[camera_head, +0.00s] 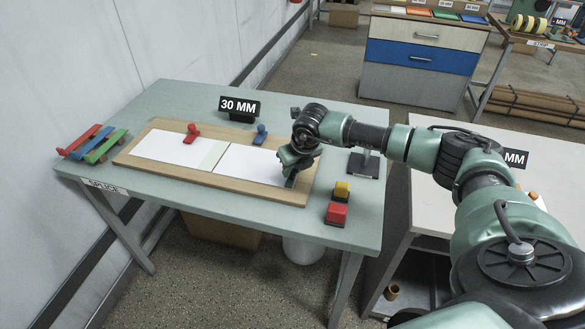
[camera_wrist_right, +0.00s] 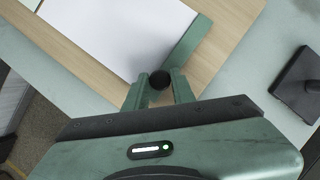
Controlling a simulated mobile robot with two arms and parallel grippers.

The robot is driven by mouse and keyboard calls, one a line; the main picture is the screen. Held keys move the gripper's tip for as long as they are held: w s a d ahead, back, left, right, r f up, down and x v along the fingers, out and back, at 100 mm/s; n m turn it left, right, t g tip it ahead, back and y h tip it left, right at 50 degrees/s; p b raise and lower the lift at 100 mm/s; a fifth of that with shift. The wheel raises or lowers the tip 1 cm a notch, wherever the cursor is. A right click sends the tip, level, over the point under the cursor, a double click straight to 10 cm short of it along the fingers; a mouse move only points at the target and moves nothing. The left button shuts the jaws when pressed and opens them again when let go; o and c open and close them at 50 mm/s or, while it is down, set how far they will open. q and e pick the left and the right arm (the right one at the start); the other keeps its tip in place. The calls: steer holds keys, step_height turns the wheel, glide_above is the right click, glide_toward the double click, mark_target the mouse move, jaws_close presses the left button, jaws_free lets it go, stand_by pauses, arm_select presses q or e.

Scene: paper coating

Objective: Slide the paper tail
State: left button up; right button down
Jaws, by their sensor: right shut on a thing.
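Two white paper sheets lie on a wooden board: a left sheet (camera_head: 172,150) and a right sheet, the paper tail (camera_head: 243,163). A pale green band shows between them. My right gripper (camera_head: 290,172) is at the right end of the paper tail. In the right wrist view its fingers (camera_wrist_right: 158,90) are shut on a dark round knob (camera_wrist_right: 159,78). The knob is at the near end of a green strip (camera_wrist_right: 187,42) along the sheet's edge. The head view partly hides this strip behind the gripper. The paper tail (camera_wrist_right: 120,30) lies flat there. My left gripper is out of view.
The wooden board (camera_head: 240,190) lies on a green table (camera_head: 185,96). A red clamp (camera_head: 191,134) and a blue one (camera_head: 260,134) stand at its back edge. A red block (camera_head: 336,214), a yellow block (camera_head: 342,190) and a dark stand (camera_head: 364,166) are on the right.

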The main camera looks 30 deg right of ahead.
steer(key=shift+w, duration=0.1)
steer(key=shift+w+a+f+b, duration=0.1)
steer(key=shift+w+a+b, duration=0.2)
steer(key=shift+b, duration=0.1)
steer(key=shift+w+a+b, duration=0.75)
steer(key=shift+w+b, duration=0.05)
steer(key=shift+w, duration=0.15)
steer(key=shift+r, duration=0.25)
steer(key=c, duration=1.4)
jaws_free()
steer(key=shift+o, duration=1)
steer(key=shift+a+f, duration=0.15)
